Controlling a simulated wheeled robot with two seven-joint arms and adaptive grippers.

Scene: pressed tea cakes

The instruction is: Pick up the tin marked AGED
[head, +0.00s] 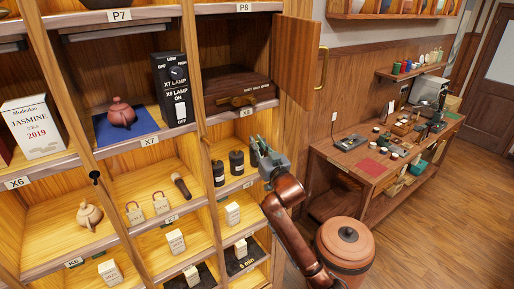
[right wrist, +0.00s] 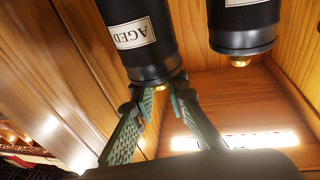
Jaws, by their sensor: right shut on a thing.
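In the right wrist view, the tin marked AGED (right wrist: 136,38) is black with a white label, and a small brass-coloured knob shows at its end. My right gripper (right wrist: 166,88) has its two green-padded fingers closed around that knob. A second black tin (right wrist: 243,28) stands apart beside it. In the head view, my right gripper (head: 258,146) is at the compartment's right side, close to the right-hand black tin (head: 236,163). The left-hand black tin (head: 218,174) stands next to it. Their labels cannot be read there. My left gripper is out of view.
An open cabinet door (head: 297,70) hangs above my right gripper. Shelf dividers and edges frame the tins' compartment closely. A small pale box (head: 232,213) stands one shelf below. A round lidded copper-brown vessel (head: 344,248) and a workbench (head: 350,165) stand to the right.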

